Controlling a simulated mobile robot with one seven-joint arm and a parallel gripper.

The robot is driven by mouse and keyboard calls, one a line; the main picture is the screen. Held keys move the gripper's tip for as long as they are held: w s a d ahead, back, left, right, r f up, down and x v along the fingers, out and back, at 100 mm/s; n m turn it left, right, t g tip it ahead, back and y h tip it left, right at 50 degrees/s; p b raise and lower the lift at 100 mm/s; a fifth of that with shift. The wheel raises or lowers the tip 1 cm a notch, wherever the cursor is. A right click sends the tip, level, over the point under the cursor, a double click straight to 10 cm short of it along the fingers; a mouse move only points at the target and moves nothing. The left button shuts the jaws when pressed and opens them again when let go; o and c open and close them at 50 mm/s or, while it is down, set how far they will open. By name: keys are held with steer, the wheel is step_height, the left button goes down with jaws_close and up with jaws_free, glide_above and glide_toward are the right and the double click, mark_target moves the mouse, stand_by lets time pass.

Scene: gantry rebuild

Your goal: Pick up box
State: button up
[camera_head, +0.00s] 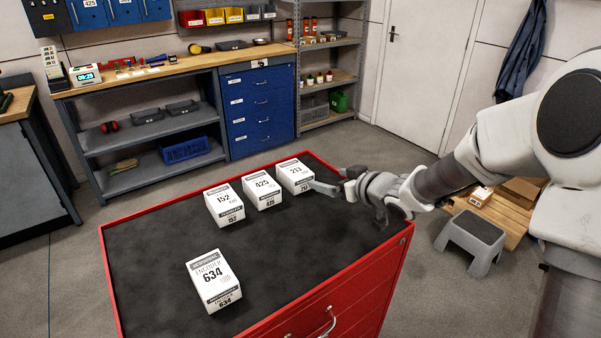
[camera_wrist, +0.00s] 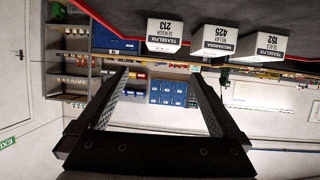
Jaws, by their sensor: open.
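Several white labelled boxes stand on the black top of a red cabinet (camera_head: 150,255). Box 213 (camera_head: 295,176) is at the far edge, with box 425 (camera_head: 262,189) and box 152 (camera_head: 224,205) to its left. Box 634 (camera_head: 213,280) stands apart, nearer the front. My gripper (camera_head: 331,180) is open and empty, just right of box 213; one finger ends close to the box, and I cannot tell whether they touch. In the wrist view, upside down, box 213 (camera_wrist: 169,36) appears beyond and above the open fingers (camera_wrist: 160,80), with box 425 (camera_wrist: 222,38) and box 152 (camera_wrist: 272,41) beside it.
A workbench (camera_head: 150,75) with a blue drawer unit (camera_head: 258,108) and a grey shelf (camera_head: 330,77) stand behind the cabinet. A grey step stool (camera_head: 470,240) and a wooden pallet (camera_head: 505,215) are on the right. The cabinet top's front right is clear.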

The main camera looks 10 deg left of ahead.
steer(key=a, duration=0.1)
steer(key=b, duration=0.1)
glide_toward(294, 169)
steer(key=x, duration=0.4)
steer(key=shift+f, duration=0.35)
steer(key=shift+r+x, duration=0.2)
steer(key=shift+x, duration=2.65)
steer(key=shift+w, duration=0.15)
steer(key=shift+r, duration=0.1)
steer(key=c, duration=1.4)
